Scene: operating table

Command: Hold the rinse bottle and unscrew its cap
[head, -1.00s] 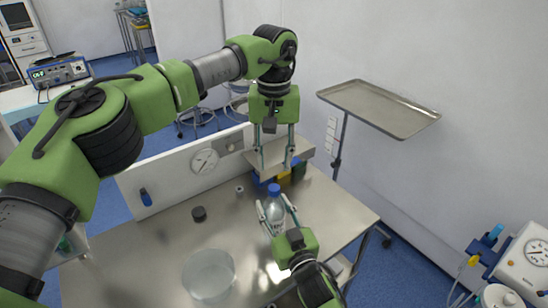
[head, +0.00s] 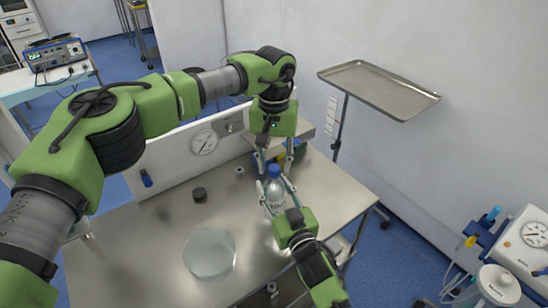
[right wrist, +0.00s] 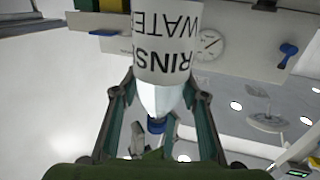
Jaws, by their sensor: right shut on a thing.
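My right gripper (head: 278,192) is shut on the bottle's body from the front. My left gripper (head: 274,162) points down from above, its fingers spread on either side of the cap. In the right wrist view its grey fingertips flank the cap; contact is not clear.
A round clear dish (head: 210,254) and a small black lid (head: 199,195) lie on the table (head: 150,250) to the left. Behind the bottle are coloured bins (head: 290,155) and a white panel with a gauge (head: 204,142). A tray on a stand (head: 380,88) is at the right.

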